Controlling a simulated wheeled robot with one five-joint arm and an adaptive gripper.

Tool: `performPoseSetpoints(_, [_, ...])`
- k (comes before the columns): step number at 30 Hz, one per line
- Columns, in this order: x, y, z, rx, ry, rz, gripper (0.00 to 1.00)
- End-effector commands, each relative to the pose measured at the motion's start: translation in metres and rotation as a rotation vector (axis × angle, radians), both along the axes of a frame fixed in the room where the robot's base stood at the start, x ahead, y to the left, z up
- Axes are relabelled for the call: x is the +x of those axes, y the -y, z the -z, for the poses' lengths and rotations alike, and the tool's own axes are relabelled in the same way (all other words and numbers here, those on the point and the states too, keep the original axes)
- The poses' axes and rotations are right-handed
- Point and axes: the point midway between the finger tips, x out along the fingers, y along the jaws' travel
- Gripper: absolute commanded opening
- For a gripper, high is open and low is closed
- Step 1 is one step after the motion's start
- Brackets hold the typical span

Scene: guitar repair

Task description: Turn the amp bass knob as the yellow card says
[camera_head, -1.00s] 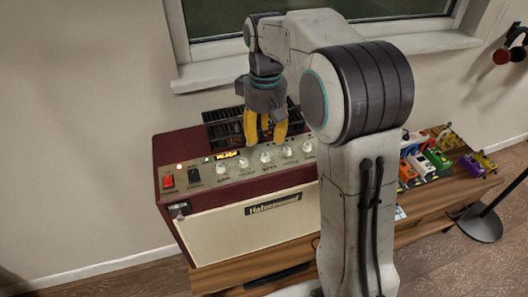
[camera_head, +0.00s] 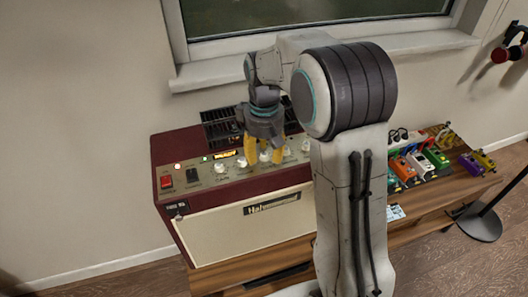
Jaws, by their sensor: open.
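The amp (camera_head: 240,226), dark red with a cream front, stands on a wooden bench. A row of pale knobs runs along its top panel; the leftmost (camera_head: 221,167) is clear of my gripper. My gripper (camera_head: 264,158) points down at this row with its two yellow fingers open. A pale knob shows between the fingers; I cannot tell whether they touch it, and its label is unreadable. I cannot make out a yellow card. My arm hides the amp's right end.
A red switch (camera_head: 166,180) and a black switch (camera_head: 193,175) sit at the panel's left. A dark vent grille (camera_head: 222,130) lies behind the knobs. Several coloured pedals (camera_head: 420,165) and a pale card (camera_head: 395,212) lie on the bench (camera_head: 412,228) to the right. A window sill is behind.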

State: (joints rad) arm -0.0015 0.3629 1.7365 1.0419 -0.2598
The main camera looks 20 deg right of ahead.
Motion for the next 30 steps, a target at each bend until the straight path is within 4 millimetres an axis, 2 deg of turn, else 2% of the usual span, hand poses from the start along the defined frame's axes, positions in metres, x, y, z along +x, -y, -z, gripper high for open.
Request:
performPoseSetpoints(3, [0.0, 0.0, 0.0, 0.0, 0.0, 0.0, 0.44])
performPoseSetpoints(18, [0.0, 0.0, -0.0002, 0.0, 0.0, 0.0, 0.0])
performPoseSetpoints(30, [0.0001, 0.0, 0.0002, 0.0, 0.0, 0.023, 0.0])
